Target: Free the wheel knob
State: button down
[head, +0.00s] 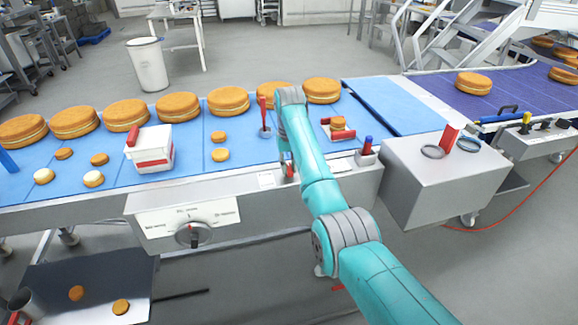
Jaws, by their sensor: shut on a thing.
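My teal arm reaches in from the lower right and bends down at the front edge of the blue belt. My gripper (287,164) is at its end, small and mostly hidden by the arm. It is shut on a small red part (290,172) at the belt's front rail; the part's shape is unclear. A round dark dial knob (193,235) sits on the white panel (160,218) below the belt, left of my gripper and apart from it. I cannot tell which of these is the wheel knob.
Several large filled rounds (228,101) line the back of the blue belt (195,170). A red-and-white box (150,149), a red upright handle (263,112) and a small red-ended tray (341,135) stand on it. A grey metal box (440,180) is at right.

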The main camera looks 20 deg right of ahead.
aim_at(289, 167)
jog(key=shift+n, duration=0.3)
jog(key=c, duration=1)
grip_release()
jog(key=shift+c, duration=0.2)
jog(key=shift+r, duration=3.75)
